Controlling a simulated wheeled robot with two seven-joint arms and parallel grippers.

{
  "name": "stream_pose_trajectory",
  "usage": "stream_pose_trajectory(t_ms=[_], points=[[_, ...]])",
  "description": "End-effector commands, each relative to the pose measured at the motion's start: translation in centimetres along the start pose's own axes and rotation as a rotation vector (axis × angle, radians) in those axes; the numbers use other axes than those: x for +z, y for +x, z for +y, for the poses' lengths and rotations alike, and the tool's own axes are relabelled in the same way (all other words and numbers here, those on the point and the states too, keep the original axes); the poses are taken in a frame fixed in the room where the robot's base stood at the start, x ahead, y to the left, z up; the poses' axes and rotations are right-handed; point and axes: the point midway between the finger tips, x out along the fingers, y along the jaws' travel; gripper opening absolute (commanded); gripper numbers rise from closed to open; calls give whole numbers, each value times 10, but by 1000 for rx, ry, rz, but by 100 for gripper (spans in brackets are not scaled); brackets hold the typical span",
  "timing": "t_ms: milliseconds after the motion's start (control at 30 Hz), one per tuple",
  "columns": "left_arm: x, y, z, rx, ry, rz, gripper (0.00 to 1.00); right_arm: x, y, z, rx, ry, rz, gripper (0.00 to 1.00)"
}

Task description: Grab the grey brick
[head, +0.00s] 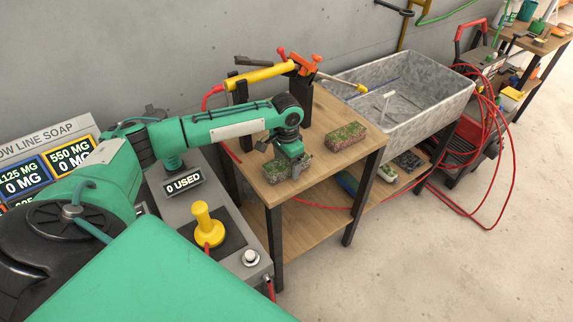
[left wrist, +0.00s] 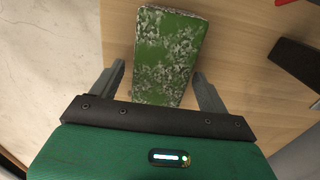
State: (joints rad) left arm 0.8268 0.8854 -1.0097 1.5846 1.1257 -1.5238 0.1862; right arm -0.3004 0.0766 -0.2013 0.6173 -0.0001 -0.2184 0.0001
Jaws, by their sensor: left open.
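A grey brick (head: 275,171) with patches of green moss lies near the front left corner of the wooden table top (head: 325,165). It also shows in the left wrist view (left wrist: 166,55), where its top is mottled grey and green. My left gripper (head: 290,163) is at this brick, pointing down and partly hiding it. In the left wrist view the open fingers (left wrist: 159,73) stand on either side of the brick's near end, with a gap on both sides. A second, reddish brick with green moss (head: 346,136) lies apart, further right on the table. My right gripper is not in view.
A yellow and orange tool (head: 262,76) on dark posts stands at the table's back. A grey console with a yellow joystick (head: 207,228) stands left of the table. A red hose (head: 505,145) hangs further right.

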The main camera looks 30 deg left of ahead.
Motion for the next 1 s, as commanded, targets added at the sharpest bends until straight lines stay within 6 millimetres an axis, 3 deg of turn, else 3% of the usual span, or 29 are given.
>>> stream_pose_trajectory(t_ms=[167,533,1000], points=[[0,0,0,0,0,0,76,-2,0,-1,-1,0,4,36],[0,0,0,0,0,0,5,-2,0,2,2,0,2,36],[-1,-14,0,-1,0,3,5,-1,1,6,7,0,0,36]])
